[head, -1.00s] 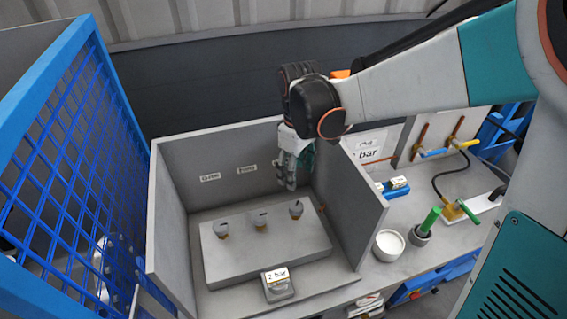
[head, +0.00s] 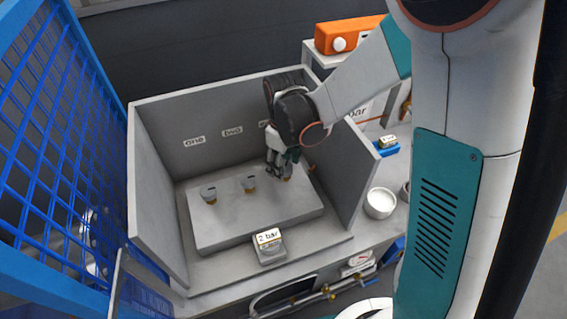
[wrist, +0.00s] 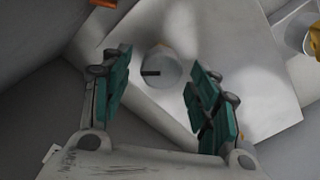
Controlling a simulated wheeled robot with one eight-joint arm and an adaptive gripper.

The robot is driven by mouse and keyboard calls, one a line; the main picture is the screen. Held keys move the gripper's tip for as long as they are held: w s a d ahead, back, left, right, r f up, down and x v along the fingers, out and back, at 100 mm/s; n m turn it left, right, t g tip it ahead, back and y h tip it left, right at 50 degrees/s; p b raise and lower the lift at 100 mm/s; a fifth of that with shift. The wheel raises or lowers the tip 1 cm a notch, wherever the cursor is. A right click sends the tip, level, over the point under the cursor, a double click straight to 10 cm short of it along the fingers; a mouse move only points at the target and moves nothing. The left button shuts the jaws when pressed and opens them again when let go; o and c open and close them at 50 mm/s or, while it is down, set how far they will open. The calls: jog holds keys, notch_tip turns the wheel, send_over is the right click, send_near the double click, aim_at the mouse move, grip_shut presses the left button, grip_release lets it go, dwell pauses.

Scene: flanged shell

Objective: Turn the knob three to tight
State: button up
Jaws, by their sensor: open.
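Three knobs stand in a row on a raised grey block (head: 252,222) inside an open grey box. Knob one (head: 209,194) is at the left and knob two (head: 249,184) in the middle. Knob three (head: 288,174) is at the right, partly hidden by my gripper (head: 279,170). In the wrist view, knob three (wrist: 161,70) is a pale round cap with a dark mark at its left side. It lies between the spread teal fingers of my gripper (wrist: 164,90), with gaps on both sides. The fingers are open and hold nothing.
A "2 bar" gauge block (head: 268,247) stands in front of the raised block. The box's right wall (head: 345,180) rises close to my gripper. A white bowl (head: 380,202) stands outside it. Blue mesh (head: 60,160) is at the left.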

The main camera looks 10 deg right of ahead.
jog(key=c, duration=1.1)
jog(key=shift+o, duration=0.2)
jog(key=shift+m, duration=0.3)
jog(key=m+b, duration=0.1)
jog(key=m, duration=0.3)
jog(key=shift+d+m, duration=0.15)
jog(key=shift+m, duration=0.15)
jog(key=m+b, duration=0.1)
jog(key=m, duration=0.3)
jog(key=shift+w+d+m, duration=0.1)
jog(key=shift+m, duration=0.2)
